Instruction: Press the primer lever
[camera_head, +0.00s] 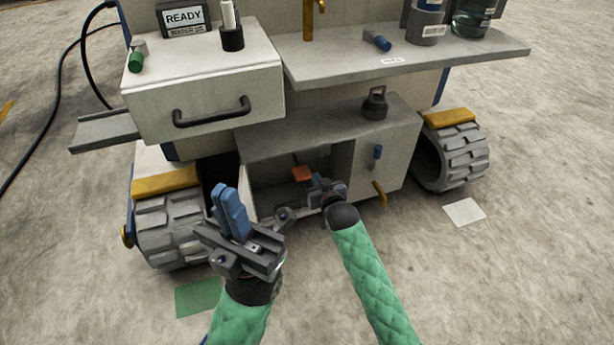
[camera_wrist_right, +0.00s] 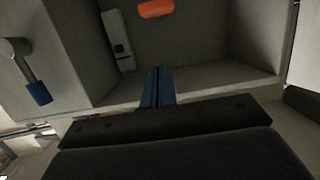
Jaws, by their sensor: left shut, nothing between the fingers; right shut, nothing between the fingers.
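An orange-red piece (camera_head: 301,173) sits inside the open lower compartment (camera_head: 262,187) of the wheeled cart; it also shows at the top of the right wrist view (camera_wrist_right: 156,8). I cannot tell for certain that it is the primer lever. A small blue-handled lever (camera_head: 377,153) is on the cabinet front beside the opening, and at the left in the wrist view (camera_wrist_right: 38,93). My right gripper (camera_head: 314,182) is shut and empty at the opening, its blue fingers (camera_wrist_right: 157,86) pointing inward, apart from the orange piece. My left gripper (camera_head: 229,208) is shut and empty, fingers raised, in front of the left wheel.
A drawer box (camera_head: 215,85) with a dark handle overhangs the compartment at left. A shelf (camera_head: 400,65) holding bottles juts out at upper right. Treaded wheels (camera_head: 170,232) flank the cart. The front floor is mostly clear.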

